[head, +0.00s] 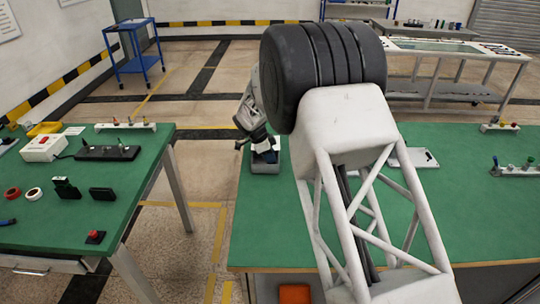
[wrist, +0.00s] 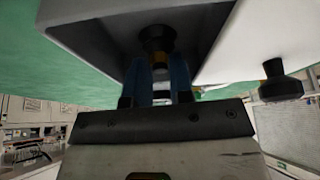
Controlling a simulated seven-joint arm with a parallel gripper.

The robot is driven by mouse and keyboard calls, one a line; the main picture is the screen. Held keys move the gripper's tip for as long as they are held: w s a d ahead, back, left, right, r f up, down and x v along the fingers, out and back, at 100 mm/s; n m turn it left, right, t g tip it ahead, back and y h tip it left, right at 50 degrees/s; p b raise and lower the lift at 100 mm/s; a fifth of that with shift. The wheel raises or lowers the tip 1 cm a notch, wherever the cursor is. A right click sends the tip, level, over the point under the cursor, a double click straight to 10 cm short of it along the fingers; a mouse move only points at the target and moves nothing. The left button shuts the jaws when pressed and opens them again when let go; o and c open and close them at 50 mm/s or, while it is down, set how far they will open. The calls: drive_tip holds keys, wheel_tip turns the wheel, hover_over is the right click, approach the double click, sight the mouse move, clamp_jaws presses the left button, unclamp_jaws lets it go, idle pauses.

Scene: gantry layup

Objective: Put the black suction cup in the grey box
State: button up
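My gripper (wrist: 159,72) has its two blue fingers on either side of a black suction cup (wrist: 158,38) with a brass-coloured stem. The fingers appear closed on the stem. The grey box (wrist: 85,18) lies directly beyond the fingers in the wrist view, and the held cup shows against its dark inside. In the head view the grey box (head: 284,170) stands at the left edge of the green table, with my gripper (head: 264,148) at its opening. How deep the cup is in the box cannot be told.
A white panel (wrist: 225,50) lies beside the box in the wrist view, with another black cup-shaped part (wrist: 281,86) on it. A second green table (head: 60,225) with small parts stands left across a gap. My arm hides the middle of the near table.

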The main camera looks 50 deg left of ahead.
drive_tip(key=o, duration=0.3)
drive_tip(key=shift+r, duration=0.15)
drive_tip(key=v, duration=1.2)
idle(1.0)
